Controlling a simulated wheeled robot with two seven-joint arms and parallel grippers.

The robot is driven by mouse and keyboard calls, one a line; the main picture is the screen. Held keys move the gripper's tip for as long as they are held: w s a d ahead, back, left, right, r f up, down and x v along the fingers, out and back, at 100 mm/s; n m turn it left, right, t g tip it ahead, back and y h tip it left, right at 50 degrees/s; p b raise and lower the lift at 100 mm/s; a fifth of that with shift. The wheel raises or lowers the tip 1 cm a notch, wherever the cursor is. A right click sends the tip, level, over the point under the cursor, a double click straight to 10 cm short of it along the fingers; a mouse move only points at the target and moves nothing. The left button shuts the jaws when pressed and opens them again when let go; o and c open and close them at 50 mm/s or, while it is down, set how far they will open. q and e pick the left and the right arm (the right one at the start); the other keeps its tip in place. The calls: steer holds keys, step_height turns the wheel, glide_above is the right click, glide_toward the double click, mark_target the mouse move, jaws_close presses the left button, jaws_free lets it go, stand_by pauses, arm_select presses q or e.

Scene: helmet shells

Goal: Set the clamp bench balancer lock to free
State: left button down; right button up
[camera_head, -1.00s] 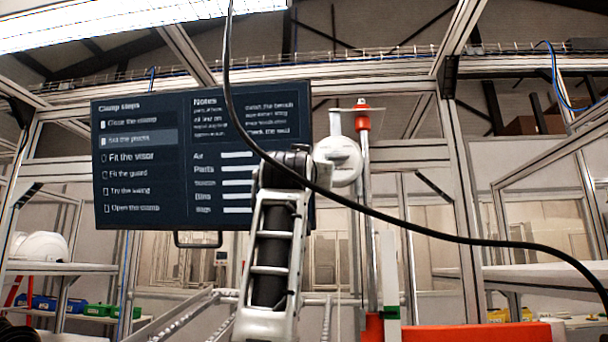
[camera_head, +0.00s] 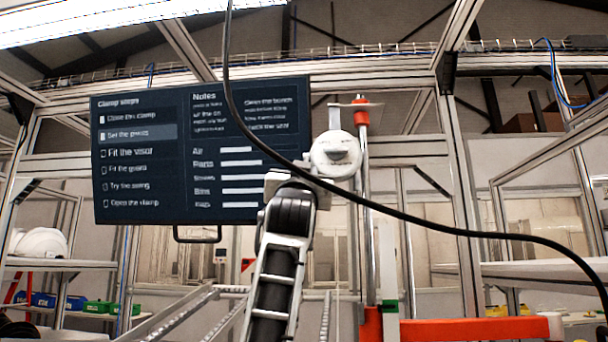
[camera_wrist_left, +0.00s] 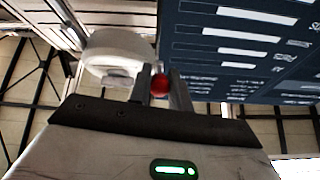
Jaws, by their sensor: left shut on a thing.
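The balancer (camera_head: 335,155) is a white round drum hanging beside a red-topped post, right of the screen. It also shows in the wrist view (camera_wrist_left: 118,52) at upper left. My left arm rises from the bottom of the head view, and its gripper (camera_head: 290,183) is just left of and below the drum. In the wrist view a small red knob (camera_wrist_left: 160,86) sits between the fingers of my left gripper (camera_wrist_left: 162,88), which is shut on it. The knob is beside the drum; its link to the drum and the lock's setting cannot be made out. My right gripper is out of view.
A dark screen (camera_head: 150,200) with a step list hangs close behind my left arm. Shelves stand at both sides.

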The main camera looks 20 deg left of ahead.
arm_select(q)
steer(key=c, duration=1.3)
jaws_free()
steer(key=shift+s+f, duration=0.1)
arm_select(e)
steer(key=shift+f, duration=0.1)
arm_select(q)
steer(key=shift+s+d+f+b, duration=0.1)
steer(key=shift+s+f+b, duration=0.15)
steer(key=shift+f+b, duration=0.1)
steer(key=b+v, duration=0.6)
steer(key=v, duration=0.9)
steer(key=shift+r, duration=0.15)
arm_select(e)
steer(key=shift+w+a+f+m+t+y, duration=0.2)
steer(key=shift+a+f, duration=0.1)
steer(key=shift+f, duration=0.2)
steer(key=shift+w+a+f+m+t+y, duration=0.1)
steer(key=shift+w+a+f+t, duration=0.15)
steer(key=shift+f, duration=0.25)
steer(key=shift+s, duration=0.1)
